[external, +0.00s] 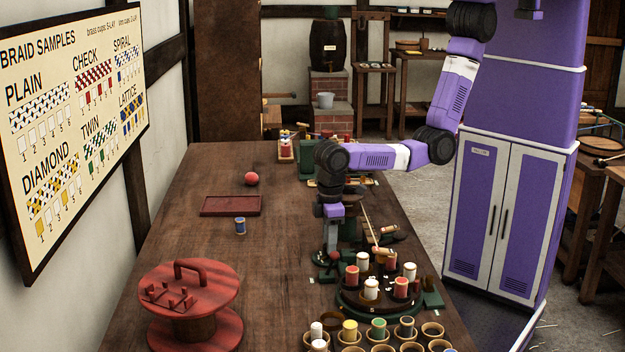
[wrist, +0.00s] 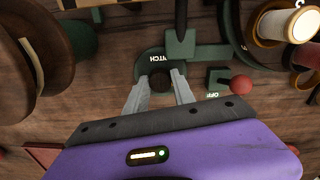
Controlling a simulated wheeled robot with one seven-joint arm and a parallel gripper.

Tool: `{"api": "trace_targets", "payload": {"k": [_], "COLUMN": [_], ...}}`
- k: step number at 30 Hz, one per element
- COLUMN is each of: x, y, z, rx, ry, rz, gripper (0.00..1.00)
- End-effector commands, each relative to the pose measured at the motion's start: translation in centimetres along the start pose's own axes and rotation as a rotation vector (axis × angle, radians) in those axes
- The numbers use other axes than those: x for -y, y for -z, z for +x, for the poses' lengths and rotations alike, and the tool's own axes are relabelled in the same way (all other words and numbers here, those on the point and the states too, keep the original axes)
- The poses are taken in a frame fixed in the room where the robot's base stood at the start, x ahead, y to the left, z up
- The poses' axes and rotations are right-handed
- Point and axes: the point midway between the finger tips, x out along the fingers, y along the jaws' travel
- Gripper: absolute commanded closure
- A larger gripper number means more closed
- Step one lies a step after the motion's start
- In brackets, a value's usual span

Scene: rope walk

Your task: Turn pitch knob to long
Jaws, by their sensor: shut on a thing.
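The pitch knob (wrist: 160,79) is a small dark round knob on a green plate (wrist: 150,60) with partly hidden white lettering, seen in the wrist view. My gripper (wrist: 160,88) has one pale finger on each side of it and is shut on it. The knob's pointer and any "long" mark cannot be made out. In the external view my gripper (external: 330,252) points down at the green machine on the bench, and its fingers hide the knob.
A red ball handle (wrist: 241,84) beside an "OFF" label sits close to the right of my fingers. A carrier with red and white bobbins (external: 371,289) stands close by. A red tray (external: 231,206), a blue spool (external: 240,226) and a large red reel (external: 195,300) are on the bench's left.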

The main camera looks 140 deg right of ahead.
Motion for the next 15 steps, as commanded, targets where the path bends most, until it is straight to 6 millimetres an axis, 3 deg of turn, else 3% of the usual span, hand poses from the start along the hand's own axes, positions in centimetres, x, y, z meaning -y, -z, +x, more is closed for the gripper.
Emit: {"api": "trace_targets", "payload": {"k": [7, 8, 9, 11, 15], "x": [0.00, 0.00, 0.00, 0.00, 0.00], "y": [0.17, 0.17, 0.17, 0.15, 0.10], "z": [-0.14, -0.14, -0.14, -0.13, -0.08], "rx": [-0.005, -0.005, -0.005, -0.004, -0.003], "ry": [0.000, 0.000, 0.000, 0.001, 0.000], "rz": [0.002, 0.002, 0.002, 0.002, 0.002], "gripper": [1.00, 0.68, 0.60, 0.48, 0.48]}}
